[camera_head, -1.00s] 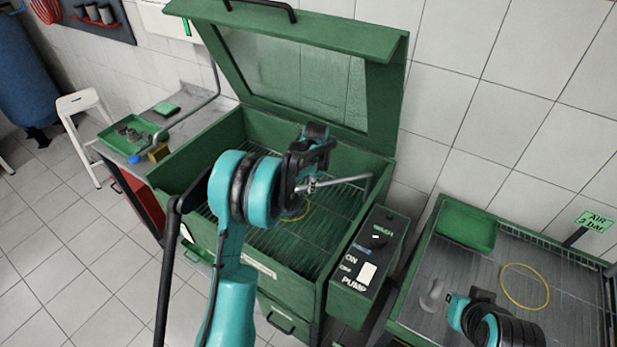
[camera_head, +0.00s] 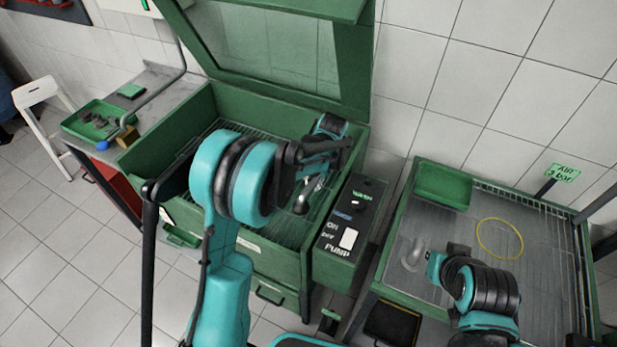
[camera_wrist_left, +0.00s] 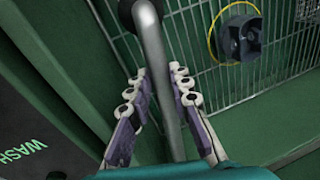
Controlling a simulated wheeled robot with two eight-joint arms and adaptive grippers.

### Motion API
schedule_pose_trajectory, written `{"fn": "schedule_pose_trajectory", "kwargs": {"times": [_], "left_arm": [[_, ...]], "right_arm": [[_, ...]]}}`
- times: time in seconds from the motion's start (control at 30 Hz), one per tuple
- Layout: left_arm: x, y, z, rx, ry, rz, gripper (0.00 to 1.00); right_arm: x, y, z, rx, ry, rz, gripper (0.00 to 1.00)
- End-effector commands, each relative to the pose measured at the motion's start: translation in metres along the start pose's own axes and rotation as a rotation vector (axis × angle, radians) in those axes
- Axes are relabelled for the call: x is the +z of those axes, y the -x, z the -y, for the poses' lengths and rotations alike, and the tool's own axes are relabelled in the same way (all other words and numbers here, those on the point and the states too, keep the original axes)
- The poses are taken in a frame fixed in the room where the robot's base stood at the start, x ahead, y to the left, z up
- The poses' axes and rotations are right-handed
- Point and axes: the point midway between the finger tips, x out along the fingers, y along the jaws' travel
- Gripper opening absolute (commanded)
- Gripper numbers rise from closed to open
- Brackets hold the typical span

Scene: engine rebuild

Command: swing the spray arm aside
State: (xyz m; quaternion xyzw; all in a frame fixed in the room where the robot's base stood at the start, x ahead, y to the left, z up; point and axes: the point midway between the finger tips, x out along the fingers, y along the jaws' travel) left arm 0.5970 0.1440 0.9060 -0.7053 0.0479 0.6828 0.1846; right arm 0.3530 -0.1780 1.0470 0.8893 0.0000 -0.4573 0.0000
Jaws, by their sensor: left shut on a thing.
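The spray arm is a grey metal tube (camera_wrist_left: 158,70) running between the fingers in the left wrist view. In the head view its grey end (camera_head: 306,196) shows below my left gripper (camera_head: 328,160), over the right part of the green wash basin (camera_head: 192,113). My left gripper (camera_wrist_left: 160,88) is shut on the tube, with fingers on both sides of it. The tube's pivot is not clear. My right arm's end (camera_head: 436,267) is over the right-hand bench; its fingers cannot be made out.
The basin's lid (camera_head: 270,97) stands open. A pump control box (camera_head: 350,235) is close on the basin's right side. A dark part (camera_wrist_left: 240,40) sits inside a yellow ring on the mesh. A green tray (camera_head: 443,186) and another yellow ring (camera_head: 500,238) are on the right bench.

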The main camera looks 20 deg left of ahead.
Motion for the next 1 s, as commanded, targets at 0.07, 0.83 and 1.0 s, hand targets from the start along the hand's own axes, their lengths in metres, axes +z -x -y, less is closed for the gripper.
{"fn": "schedule_pose_trajectory", "kwargs": {"times": [0.07,0.83,1.0], "left_arm": [[-0.0006,0.0005,-0.0018,0.0,0.008,0.0,0.0],[-0.0005,0.0006,-0.0023,0.0,0.011,0.001,0.41],[-0.0003,0.0081,-0.0024,0.0,0.011,0.001,0.41]], "right_arm": [[0.0,0.0,0.0,0.0,0.0,0.0,0.0],[0.0,0.0,0.0,0.0,0.0,0.0,0.0],[0.0,0.0,0.0,0.0,0.0,0.0,0.0]]}}
